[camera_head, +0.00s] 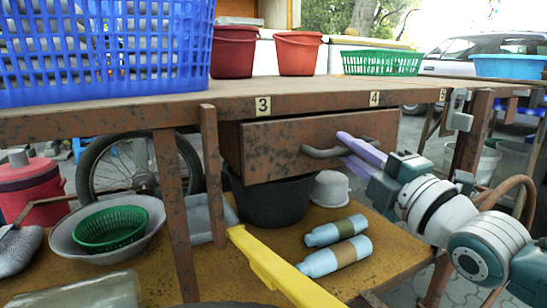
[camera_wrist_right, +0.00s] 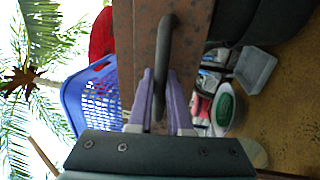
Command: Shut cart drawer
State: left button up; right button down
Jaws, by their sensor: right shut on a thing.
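The cart drawer (camera_head: 275,145) is a rusty brown box under the cart top, between the labels 3 and 4. Its front juts out from under the top, so it stands partly open. A dark bar handle (camera_head: 325,153) is on its front. My right gripper (camera_head: 350,147) has its purple fingers at the handle, coming from the right. In the right wrist view the fingers (camera_wrist_right: 161,95) close around the handle (camera_wrist_right: 164,60), with the drawer front (camera_wrist_right: 140,40) behind it. My left gripper is not in view.
The cart top (camera_head: 300,90) carries a blue basket (camera_head: 165,50), red buckets (camera_head: 298,53) and a green basket (camera_head: 382,63). The lower shelf (camera_head: 210,265) holds a dark tub (camera_head: 270,203), two light-blue bottles (camera_head: 335,256) and a bowl (camera_head: 65,237). A yellow bar (camera_head: 275,270) juts out at the front.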

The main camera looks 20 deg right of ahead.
jog(key=shift+w+f, duration=0.15)
jog(key=shift+w, duration=0.65)
jog(key=c, duration=1.2)
grip_release()
jog(key=shift+o, duration=1.4)
jog(key=shift+w, duration=0.15)
jog(key=shift+o, duration=0.4)
